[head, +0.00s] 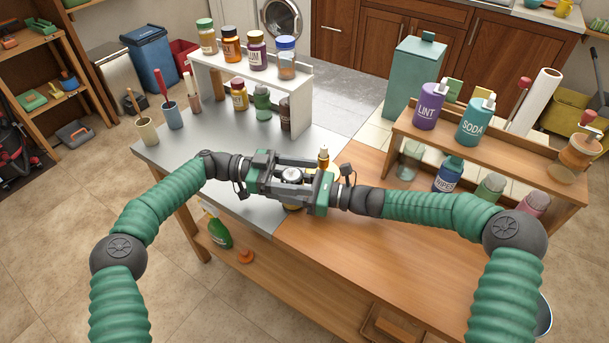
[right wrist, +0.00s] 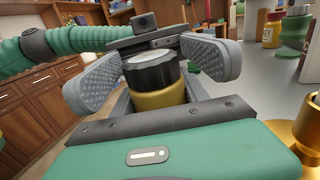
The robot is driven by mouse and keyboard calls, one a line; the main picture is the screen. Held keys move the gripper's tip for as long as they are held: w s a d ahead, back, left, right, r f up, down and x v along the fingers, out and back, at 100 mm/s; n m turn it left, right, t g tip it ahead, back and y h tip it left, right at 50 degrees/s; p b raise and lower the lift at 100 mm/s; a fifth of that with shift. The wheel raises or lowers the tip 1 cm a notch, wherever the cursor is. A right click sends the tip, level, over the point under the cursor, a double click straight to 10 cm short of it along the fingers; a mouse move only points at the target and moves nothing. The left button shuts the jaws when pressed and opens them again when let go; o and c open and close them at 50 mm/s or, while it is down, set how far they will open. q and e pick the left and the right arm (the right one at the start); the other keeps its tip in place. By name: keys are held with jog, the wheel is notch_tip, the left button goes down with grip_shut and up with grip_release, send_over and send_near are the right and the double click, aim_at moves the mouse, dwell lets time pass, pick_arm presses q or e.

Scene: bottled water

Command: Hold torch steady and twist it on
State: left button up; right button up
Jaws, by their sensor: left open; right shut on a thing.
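The torch (right wrist: 158,92) has a yellow body and a ribbed black head and stands about upright in the right wrist view. In the head view its round top (head: 292,175) shows between my two facing grippers, its body mostly hidden. My right gripper (head: 316,188) is shut on the yellow body; its green housing fills the bottom of the right wrist view. My left gripper (head: 280,175) faces it from the left and is open. Its grey ribbed pads (right wrist: 150,68) are spread on either side of the black head, apparently clear of it.
A white shelf (head: 296,112) with jars is at the back left. A wooden shelf (head: 500,150) with bottles is on the right. The wooden worktop (head: 350,255) in front is clear.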

pick_arm(q)
jog(key=shift+d, duration=0.15)
jog(key=c, duration=1.4)
